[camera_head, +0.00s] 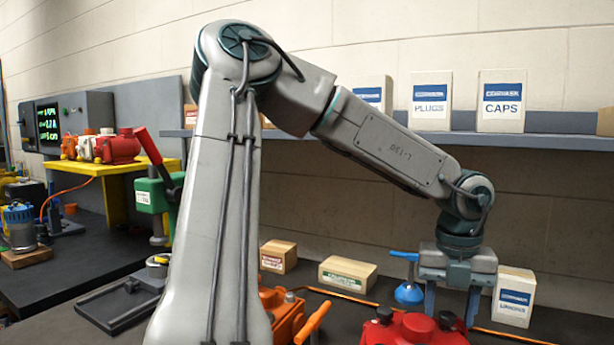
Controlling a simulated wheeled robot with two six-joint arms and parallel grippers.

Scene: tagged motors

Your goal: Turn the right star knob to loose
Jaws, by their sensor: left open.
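A red rounded device (418,333) is cut off by the bottom edge, right of centre. It has a dark knob on its left (384,314), another dark knob on its right (447,320) and a red cap in the middle. I cannot tell which of these is the right star knob, or its setting. My left gripper (450,314) points down over the right part of the red device. Its two blue-grey fingers are open, with the right dark knob appearing between them. I cannot tell whether they touch it. My right gripper is out of view.
An orange device with a lever (313,322) stands left of the red one. A blue funnel-shaped thing (408,293) is just left of my gripper. Small boxes (347,274) and a white carton (513,296) stand behind. My left arm hides much of the bench.

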